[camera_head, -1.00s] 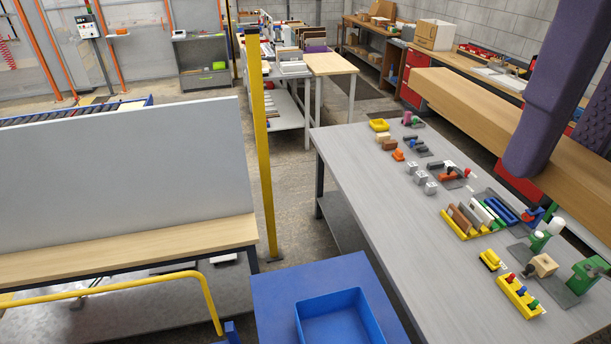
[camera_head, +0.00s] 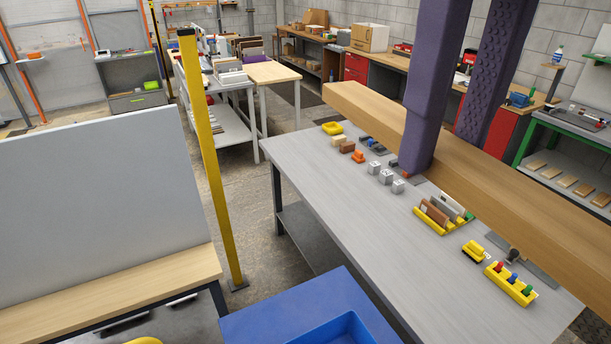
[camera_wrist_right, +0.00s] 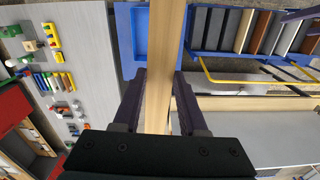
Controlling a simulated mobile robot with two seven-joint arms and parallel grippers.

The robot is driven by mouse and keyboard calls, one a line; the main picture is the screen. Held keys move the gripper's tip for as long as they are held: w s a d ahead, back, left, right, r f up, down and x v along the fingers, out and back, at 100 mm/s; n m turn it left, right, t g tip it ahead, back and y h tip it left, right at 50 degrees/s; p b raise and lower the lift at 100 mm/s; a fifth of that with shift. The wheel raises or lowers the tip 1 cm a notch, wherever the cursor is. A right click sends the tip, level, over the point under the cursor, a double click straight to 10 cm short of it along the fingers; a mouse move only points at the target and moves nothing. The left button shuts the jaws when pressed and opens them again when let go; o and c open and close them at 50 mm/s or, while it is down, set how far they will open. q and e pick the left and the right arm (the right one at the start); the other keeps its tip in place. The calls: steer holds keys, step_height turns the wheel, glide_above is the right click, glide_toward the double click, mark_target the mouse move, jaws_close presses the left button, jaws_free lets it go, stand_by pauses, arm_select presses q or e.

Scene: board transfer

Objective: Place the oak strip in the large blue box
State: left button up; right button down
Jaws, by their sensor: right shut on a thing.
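The oak strip (camera_head: 530,186) is a long, light wooden beam. In the head view it slants above the grey table, from top centre to the right edge. My right gripper (camera_head: 443,150) has its purple fingers on either side of the strip. In the wrist view the strip (camera_wrist_right: 161,70) runs between the fingers of my right gripper (camera_wrist_right: 160,90), which is shut on it. The large blue box (camera_head: 345,328) is at the bottom of the head view, cut by the frame. The wrist view shows the box (camera_wrist_right: 135,42) partly hidden behind the strip. My left gripper is not seen.
A grey table (camera_head: 340,185) carries small parts and yellow trays (camera_head: 510,285). A yellow post (camera_head: 208,160) stands left of it. A grey panel (camera_head: 100,195) rises from a wooden bench (camera_head: 120,290) at the left. Floor shows between post and table.

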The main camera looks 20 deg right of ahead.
arm_select(q)
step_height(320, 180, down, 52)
steer(key=b, duration=4.9)
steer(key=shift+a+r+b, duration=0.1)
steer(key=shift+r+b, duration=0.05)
steer(key=shift+b, duration=0.15)
arm_select(e)
steer(key=shift+n, duration=0.4)
steer(key=w+f, duration=0.2)
steer(key=f, duration=2.1)
steer(key=w+d+f, duration=0.1)
steer(key=w+f, duration=0.1)
steer(key=f, duration=2.1)
steer(key=w+f, duration=0.2)
steer(key=f, duration=2)
steer(key=shift+w+d+f, duration=0.15)
steer(key=shift+d+f, duration=0.15)
steer(key=shift+f, duration=0.1)
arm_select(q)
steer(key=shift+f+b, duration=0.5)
arm_select(e)
step_height(320, 180, down, 4)
steer(key=shift+r, duration=0.25)
steer(key=shift+f, duration=0.45)
steer(key=shift+f, duration=0.2)
steer(key=shift+c, duration=2.2)
jaws_free()
